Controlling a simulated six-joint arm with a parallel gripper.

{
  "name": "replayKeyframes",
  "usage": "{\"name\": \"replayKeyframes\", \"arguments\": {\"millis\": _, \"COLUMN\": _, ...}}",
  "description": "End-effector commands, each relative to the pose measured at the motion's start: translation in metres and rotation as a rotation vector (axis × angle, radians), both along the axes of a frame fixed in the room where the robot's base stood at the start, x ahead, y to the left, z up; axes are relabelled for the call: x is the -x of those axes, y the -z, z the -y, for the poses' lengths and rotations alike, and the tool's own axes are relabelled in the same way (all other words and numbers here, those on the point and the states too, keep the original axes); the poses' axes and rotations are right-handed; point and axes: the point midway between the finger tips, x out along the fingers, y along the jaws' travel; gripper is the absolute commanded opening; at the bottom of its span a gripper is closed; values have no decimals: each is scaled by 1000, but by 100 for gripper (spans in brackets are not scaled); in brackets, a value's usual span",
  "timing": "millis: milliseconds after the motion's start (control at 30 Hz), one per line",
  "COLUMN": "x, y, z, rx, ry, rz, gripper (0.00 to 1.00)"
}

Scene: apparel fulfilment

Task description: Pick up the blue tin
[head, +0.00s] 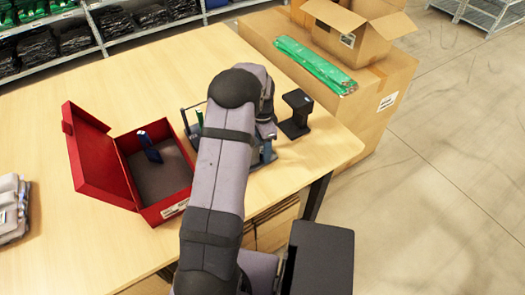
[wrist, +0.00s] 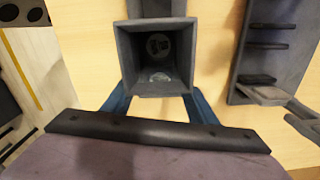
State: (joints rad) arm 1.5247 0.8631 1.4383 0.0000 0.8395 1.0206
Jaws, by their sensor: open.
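A small upright blue item (head: 149,147) stands in the open red box (head: 95,160) in the head view. It is the clearest blue object, but I cannot tell for sure that it is the tin. My gripper (wrist: 157,106) is open in the wrist view, with a blue finger on each side of a dark square holder (wrist: 157,88). I cannot tell whether the fingers touch the holder. A round shape shows dimly inside the holder.
A dark slotted rack (wrist: 265,50) stands right of the holder in the wrist view. A black stand (head: 297,112) is near the table's right edge. Folded grey garments (head: 12,207) lie at far left. Cartons (head: 375,110) with green packets (head: 315,65) stand beyond the wooden table (head: 165,75).

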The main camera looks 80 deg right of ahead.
Motion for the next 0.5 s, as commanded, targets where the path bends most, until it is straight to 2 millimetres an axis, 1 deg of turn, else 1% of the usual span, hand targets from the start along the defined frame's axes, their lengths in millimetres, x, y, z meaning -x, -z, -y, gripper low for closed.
{"name": "replayKeyframes", "arguments": {"millis": 67, "x": 0, "y": 0, "z": 0, "rx": 0, "ry": 0, "rz": 0, "gripper": 52}}
{"name": "replayKeyframes", "arguments": {"millis": 100, "x": 0, "y": 0, "z": 0, "rx": 0, "ry": 0, "rz": 0, "gripper": 50}}
{"name": "replayKeyframes", "arguments": {"millis": 267, "x": 0, "y": 0, "z": 0, "rx": 0, "ry": 0, "rz": 0, "gripper": 12}}
{"name": "replayKeyframes", "arguments": {"millis": 300, "x": 0, "y": 0, "z": 0, "rx": 0, "ry": 0, "rz": 0, "gripper": 8}}
{"name": "replayKeyframes", "arguments": {"millis": 500, "x": 0, "y": 0, "z": 0, "rx": 0, "ry": 0, "rz": 0, "gripper": 8}}
